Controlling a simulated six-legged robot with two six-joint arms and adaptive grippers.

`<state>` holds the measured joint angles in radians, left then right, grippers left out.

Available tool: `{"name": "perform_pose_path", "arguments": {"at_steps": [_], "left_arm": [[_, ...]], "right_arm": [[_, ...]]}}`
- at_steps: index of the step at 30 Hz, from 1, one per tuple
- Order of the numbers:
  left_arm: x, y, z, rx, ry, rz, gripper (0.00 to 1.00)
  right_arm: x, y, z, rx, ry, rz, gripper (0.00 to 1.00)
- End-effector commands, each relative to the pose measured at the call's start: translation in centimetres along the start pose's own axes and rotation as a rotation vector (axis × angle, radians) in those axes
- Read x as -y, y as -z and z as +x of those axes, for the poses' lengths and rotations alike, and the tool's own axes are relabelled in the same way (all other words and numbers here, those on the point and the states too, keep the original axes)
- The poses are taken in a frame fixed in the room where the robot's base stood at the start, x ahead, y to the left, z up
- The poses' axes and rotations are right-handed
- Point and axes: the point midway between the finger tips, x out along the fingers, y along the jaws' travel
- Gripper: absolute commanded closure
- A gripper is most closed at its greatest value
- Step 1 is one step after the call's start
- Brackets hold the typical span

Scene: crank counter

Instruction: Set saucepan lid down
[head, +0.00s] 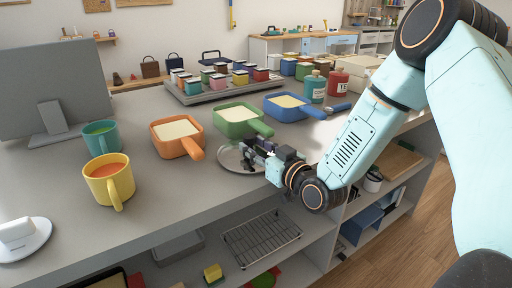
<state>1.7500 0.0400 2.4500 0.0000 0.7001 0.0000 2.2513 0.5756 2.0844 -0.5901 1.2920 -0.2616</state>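The saucepan lid (229,160) is a round, shiny silver disc. It lies flat at the front edge of the grey counter, in front of the green pan, in the head view. My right gripper (254,149), black, reaches in from the right and is over the lid's right part, hiding its middle and any knob. The fingers are small and dark, so I cannot tell whether they are closed on the lid, nor whether the lid fully rests on the counter. My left gripper is not in view.
Orange (177,134), green (239,121) and blue (291,107) square pans stand behind the lid. Yellow (109,181) and teal (100,138) mugs stand at left. A tray (222,93) of small jars is farther back. Counter (190,190) is bare left of the lid.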

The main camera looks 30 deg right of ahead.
Motion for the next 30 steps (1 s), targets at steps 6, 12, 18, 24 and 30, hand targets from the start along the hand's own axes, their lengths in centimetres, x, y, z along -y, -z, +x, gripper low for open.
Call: {"name": "perform_pose_path", "arguments": {"at_steps": [6,12,18,24,30], "left_arm": [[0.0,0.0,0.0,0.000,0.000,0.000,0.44],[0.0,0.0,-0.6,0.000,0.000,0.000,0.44],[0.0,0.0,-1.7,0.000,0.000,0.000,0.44],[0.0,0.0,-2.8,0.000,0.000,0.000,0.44],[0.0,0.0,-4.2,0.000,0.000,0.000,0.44]], "right_arm": [[0.0,0.1,0.0,0.000,0.000,0.000,0.60],[-0.1,0.3,-1.0,0.002,-0.003,0.005,0.60],[-0.2,0.4,-3.8,0.002,-0.005,0.007,0.60],[-0.1,0.5,-6.4,0.001,-0.004,0.007,0.60],[-0.1,0.5,-8.7,0.002,-0.005,0.006,0.60]]}}
